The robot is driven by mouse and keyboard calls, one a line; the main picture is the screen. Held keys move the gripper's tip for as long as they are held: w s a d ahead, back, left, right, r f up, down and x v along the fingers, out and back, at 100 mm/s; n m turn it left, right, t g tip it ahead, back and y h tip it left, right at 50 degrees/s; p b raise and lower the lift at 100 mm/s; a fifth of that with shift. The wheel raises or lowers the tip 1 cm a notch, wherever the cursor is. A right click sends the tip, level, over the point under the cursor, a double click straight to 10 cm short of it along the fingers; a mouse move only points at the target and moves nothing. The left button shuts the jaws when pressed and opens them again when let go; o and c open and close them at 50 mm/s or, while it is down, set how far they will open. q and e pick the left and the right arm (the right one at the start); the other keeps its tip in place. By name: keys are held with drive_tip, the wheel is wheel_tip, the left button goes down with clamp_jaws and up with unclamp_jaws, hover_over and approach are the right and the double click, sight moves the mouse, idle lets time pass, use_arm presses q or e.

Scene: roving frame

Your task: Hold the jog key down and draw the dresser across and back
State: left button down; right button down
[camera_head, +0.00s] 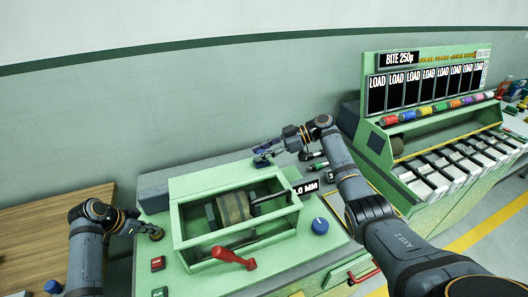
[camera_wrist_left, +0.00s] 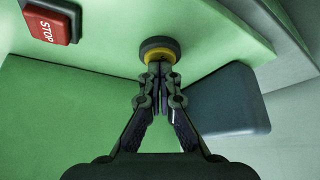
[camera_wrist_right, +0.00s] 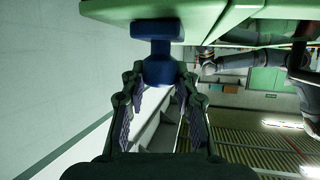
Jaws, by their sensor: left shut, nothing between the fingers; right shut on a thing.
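The jog key (camera_wrist_left: 158,45), a dark round button with a yellow ring, is on the green machine's side in the left wrist view. My left gripper (camera_wrist_left: 158,76) is shut and empty, its fingertips at the key's face; how far the key is pressed I cannot tell. In the head view my left gripper (camera_head: 150,232) is at the machine's left side. My right gripper (camera_wrist_right: 158,85) is shut on a blue handle (camera_wrist_right: 157,68), apparently the dresser's, which hangs by a blue block from a green edge in the right wrist view. In the head view my right gripper (camera_head: 275,150) is behind the wheel housing.
A grey-brown wheel (camera_head: 233,207) sits in the open-framed green housing (camera_head: 215,188). A red lever (camera_head: 233,258), a blue knob (camera_head: 320,226) and a red STOP button (camera_wrist_left: 48,22) are close by. A rack with LOAD panels (camera_head: 425,85) stands right; a wooden table (camera_head: 60,225) is left.

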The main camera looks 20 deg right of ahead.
use_arm(q)
drive_tip(key=shift+a, duration=0.15)
use_arm(e)
drive_tip(key=a, duration=0.7)
drive_tip(key=shift+a, duration=0.1)
drive_tip(key=c, duration=1)
unclamp_jaws()
drive_tip(key=shift+d, duration=0.2)
